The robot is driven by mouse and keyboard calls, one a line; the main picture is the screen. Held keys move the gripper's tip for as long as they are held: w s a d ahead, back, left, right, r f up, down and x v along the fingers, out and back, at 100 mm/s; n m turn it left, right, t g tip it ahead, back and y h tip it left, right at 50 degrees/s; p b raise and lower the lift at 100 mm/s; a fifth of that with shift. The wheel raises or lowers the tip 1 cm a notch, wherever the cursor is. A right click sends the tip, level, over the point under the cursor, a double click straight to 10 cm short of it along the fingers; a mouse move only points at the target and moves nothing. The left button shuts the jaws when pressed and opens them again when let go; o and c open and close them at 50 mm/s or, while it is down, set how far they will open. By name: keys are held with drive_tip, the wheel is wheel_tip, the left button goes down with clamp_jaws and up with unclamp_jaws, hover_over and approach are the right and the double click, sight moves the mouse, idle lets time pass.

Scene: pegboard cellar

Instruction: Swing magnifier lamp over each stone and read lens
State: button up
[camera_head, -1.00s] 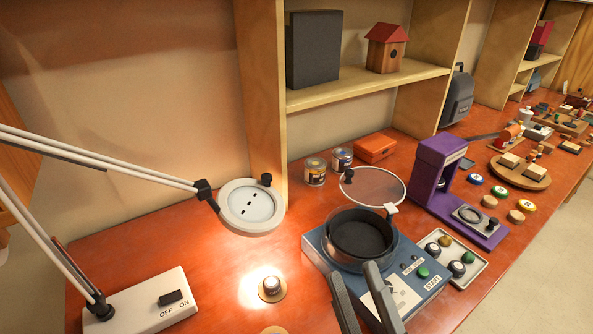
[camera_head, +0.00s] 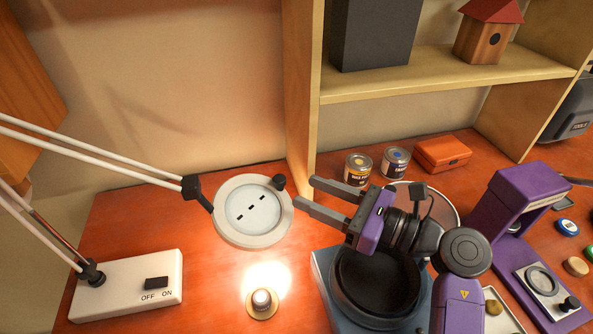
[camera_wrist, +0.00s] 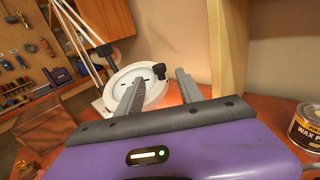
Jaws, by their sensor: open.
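The magnifier lamp's round white head (camera_head: 253,211) hangs on jointed white arms over the bench, with dark marks showing in its lens and a black knob on its upper right rim. A small stone (camera_head: 262,299) stands on a round wooden disc in a bright pool of light, below the lamp head in the picture. The lamp's white base (camera_head: 127,287) has a black OFF/ON switch. My gripper (camera_head: 303,199) is open and empty, its fingers pointing left toward the knob, close to it in the picture. In the wrist view the lamp head (camera_wrist: 140,88) shows between and beyond the fingers.
A blue machine with a dark round bowl (camera_head: 375,283) sits under my arm. Wax tins (camera_head: 357,169), an orange box (camera_head: 442,153) and a purple press (camera_head: 510,208) stand to the right. A shelf upright (camera_head: 303,100) rises behind. The bench around the stone is clear.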

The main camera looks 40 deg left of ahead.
sight(285, 181)
drive_tip(key=a, duration=0.2)
drive_tip(key=a+p, duration=0.1)
drive_tip(key=a, duration=0.1)
drive_tip(key=a+p, duration=0.1)
drive_tip(key=a, duration=0.1)
drive_tip(key=shift+s+r, duration=0.15)
drive_tip(key=shift+s, duration=0.15)
drive_tip(key=shift+a, duration=0.85)
drive_tip(key=shift+c, duration=0.2)
clamp_jaws()
idle(0.3)
